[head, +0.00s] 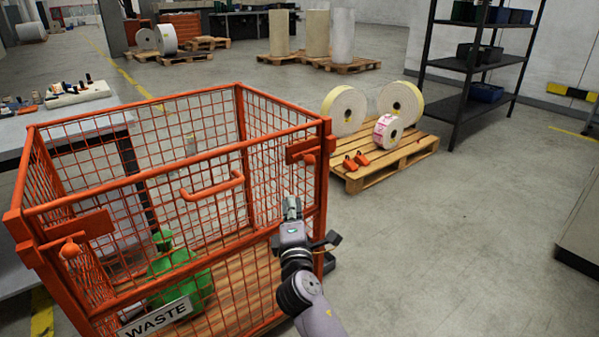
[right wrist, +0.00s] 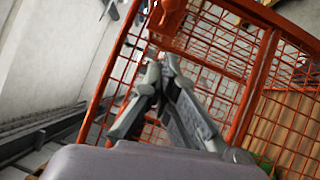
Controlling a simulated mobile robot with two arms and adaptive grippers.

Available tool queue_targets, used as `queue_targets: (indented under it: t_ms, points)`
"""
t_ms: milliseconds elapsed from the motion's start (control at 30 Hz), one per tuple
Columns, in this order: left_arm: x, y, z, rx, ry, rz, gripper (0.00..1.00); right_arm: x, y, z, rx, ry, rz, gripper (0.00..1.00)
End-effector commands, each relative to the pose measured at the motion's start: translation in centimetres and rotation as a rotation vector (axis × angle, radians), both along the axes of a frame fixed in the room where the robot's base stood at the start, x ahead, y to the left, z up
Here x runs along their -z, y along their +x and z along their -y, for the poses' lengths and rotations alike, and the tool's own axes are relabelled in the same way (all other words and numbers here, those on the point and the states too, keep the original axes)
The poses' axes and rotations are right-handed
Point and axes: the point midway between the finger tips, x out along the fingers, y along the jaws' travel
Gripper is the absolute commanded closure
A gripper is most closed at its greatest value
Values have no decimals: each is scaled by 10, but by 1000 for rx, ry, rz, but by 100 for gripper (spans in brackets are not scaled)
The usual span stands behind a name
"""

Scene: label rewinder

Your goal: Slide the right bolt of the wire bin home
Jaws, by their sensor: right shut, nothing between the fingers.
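The orange wire bin (head: 185,195) stands at the left and centre of the head view. Its right bolt has an orange plate (head: 300,149) and a round knob (head: 309,159) at the top of the right front corner. A similar left bolt knob (head: 69,249) sits at the left front corner. My right gripper (head: 292,205) is shut and empty, below the right bolt in the picture and apart from its knob. In the right wrist view the shut fingers (right wrist: 165,75) point toward the mesh, with an orange bolt part (right wrist: 168,14) above them. My left gripper is not in view.
The bin's front has a handle (head: 212,187) and a WASTE sign (head: 155,318); a green object (head: 178,270) lies inside. A pallet (head: 392,163) with rolls stands behind the bin to the right. A table (head: 70,125) is at the left.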

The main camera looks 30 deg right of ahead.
Motion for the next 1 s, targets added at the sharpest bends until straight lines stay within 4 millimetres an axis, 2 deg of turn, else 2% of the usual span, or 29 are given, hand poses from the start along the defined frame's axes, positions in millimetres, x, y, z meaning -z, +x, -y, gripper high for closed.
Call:
queue_targets:
  t_ms: [167, 600, 667, 767, 1000]
  points:
    - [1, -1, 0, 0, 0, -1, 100, -3, 14, 8, 0, -1, 2, 100]
    - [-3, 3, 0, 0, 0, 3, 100, -15, 90, 52, 1, 1, 1, 100]
    - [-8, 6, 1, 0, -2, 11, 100, -17, 91, 63, 1, -2, -1, 100]
    - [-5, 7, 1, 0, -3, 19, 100, -19, 94, 74, 0, -1, 0, 100]
    - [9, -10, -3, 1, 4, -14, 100, -21, 97, 85, -1, 1, 0, 100]
